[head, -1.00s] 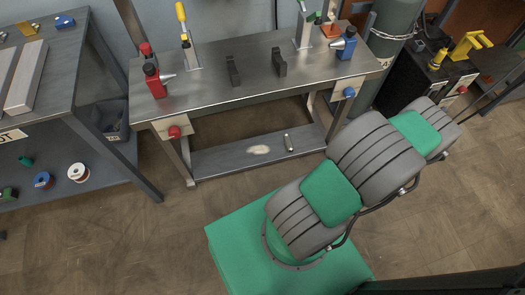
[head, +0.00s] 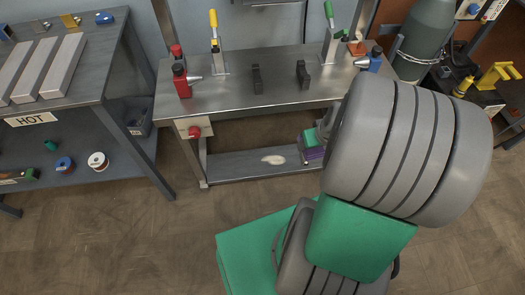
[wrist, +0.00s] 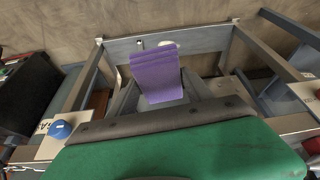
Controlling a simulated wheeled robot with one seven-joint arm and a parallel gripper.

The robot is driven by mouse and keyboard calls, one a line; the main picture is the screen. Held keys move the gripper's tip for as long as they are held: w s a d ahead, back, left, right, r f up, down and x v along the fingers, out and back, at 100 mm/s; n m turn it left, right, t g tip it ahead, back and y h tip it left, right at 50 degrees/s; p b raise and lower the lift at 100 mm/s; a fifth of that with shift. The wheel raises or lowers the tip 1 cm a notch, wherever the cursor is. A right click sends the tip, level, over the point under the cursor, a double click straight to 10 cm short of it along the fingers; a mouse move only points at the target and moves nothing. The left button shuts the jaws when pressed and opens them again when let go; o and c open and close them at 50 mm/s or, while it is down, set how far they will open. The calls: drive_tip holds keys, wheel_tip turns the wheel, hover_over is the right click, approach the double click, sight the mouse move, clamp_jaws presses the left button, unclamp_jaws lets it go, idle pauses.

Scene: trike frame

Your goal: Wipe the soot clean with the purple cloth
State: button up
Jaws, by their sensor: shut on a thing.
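In the wrist view the cloth (wrist: 157,76) spreads upright in front of the shelf. My gripper is shut on it; the fingertips are mostly hidden. A pale, cream patch (head: 273,159) lies on the shelf, left of the cloth and apart from it in the head view. It also shows in the wrist view (wrist: 168,44), just beyond the cloth. I see no clearly dark soot mark. I cannot tell whether the cloth touches the shelf.
A small cylinder (wrist: 140,43) lies on the shelf near the patch. Bench legs and a red-knobbed box (head: 194,130) flank the opening. A side table (head: 90,75) stands left.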

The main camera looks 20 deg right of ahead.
drive_tip(key=w+a+r, duration=0.3)
drive_tip(key=a+r, duration=0.2)
drive_tip(key=r, duration=0.3)
drive_tip(key=w+a+r+n, duration=0.1)
drive_tip(key=w+a+r, duration=0.3)
drive_tip(key=r, duration=0.5)
drive_tip(key=w+a+r, duration=0.4)
drive_tip(key=a+r, duration=0.4)
drive_tip(key=shift+r+y, duration=0.25)
drive_tip(key=shift+y, duration=0.05)
